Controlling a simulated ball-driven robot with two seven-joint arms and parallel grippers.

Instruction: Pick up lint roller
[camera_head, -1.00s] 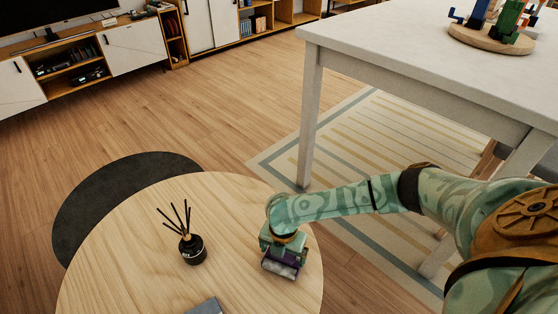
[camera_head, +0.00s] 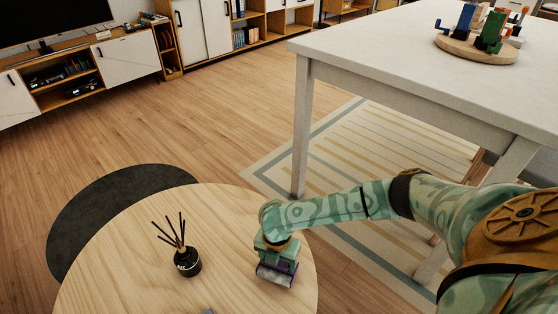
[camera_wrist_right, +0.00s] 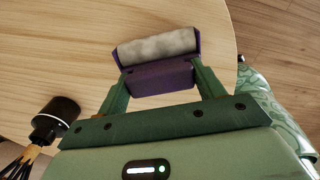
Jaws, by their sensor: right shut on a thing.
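The lint roller (camera_head: 277,271) is purple with a pale grey fuzzy roll. It is at the right part of the round wooden table (camera_head: 130,255). My right gripper (camera_head: 275,256) is shut on it from above. In the right wrist view the lint roller (camera_wrist_right: 158,52) sits between the two green fingers of my right gripper (camera_wrist_right: 160,82), which close on its purple body. The roll lies beyond the fingertips. I cannot tell whether the roller touches the tabletop. My left gripper is in neither view.
A black reed diffuser (camera_head: 187,262) stands left of the roller, and it also shows in the right wrist view (camera_wrist_right: 55,119). A white table (camera_head: 400,50) with a round wooden base of colored pieces (camera_head: 476,47) stands at upper right. Wood floor lies open beyond.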

